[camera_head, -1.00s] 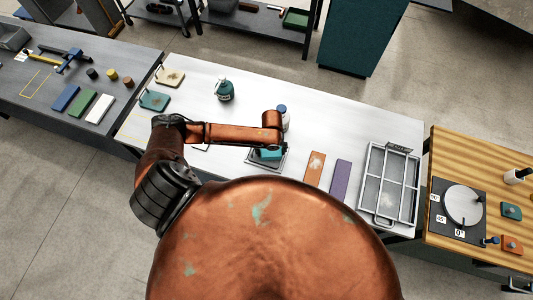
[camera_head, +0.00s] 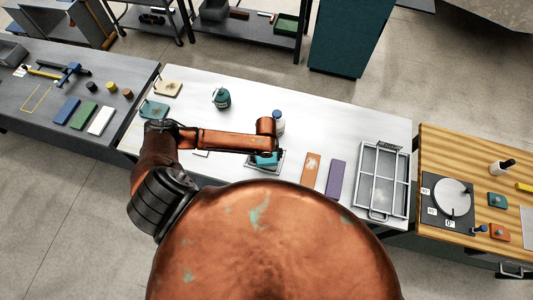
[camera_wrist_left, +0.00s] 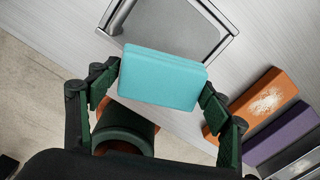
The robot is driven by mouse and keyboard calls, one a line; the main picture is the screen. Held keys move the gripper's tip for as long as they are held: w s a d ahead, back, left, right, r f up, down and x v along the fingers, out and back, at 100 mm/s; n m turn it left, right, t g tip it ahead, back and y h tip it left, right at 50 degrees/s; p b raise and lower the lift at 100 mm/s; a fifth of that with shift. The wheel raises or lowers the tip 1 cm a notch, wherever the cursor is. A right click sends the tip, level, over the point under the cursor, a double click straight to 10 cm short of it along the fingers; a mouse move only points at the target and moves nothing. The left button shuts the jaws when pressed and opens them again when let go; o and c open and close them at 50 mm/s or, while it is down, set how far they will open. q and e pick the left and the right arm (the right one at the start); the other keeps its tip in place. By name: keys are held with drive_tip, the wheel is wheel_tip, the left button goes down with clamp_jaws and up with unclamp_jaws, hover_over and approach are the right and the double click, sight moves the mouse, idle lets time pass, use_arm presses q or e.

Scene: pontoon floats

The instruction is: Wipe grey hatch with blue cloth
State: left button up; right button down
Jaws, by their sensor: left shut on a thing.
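My left gripper (camera_wrist_left: 160,88) is shut on a thick, light-blue cloth-like block (camera_wrist_left: 162,78), held between its two fingers. In the head view the block (camera_head: 266,160) shows under the wrist, over a small grey framed plate (camera_head: 251,163). The plate also shows in the wrist view (camera_wrist_left: 165,28), partly behind the block. I cannot tell if they touch. A larger grey barred frame with a handle (camera_head: 360,177) lies further right, with a pale blotch inside. I cannot tell which grey thing is the hatch. My right gripper is not in view.
An orange panel (camera_head: 311,168) with a white smear and a purple panel (camera_head: 336,179) lie between plate and barred frame. A white-bodied bottle with a blue cap (camera_head: 278,118) stands close behind the wrist. The table's back middle is clear.

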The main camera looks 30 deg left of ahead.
use_arm(q)
drive_tip(key=shift+w+r, duration=0.15)
drive_tip(key=shift+r, duration=1.2)
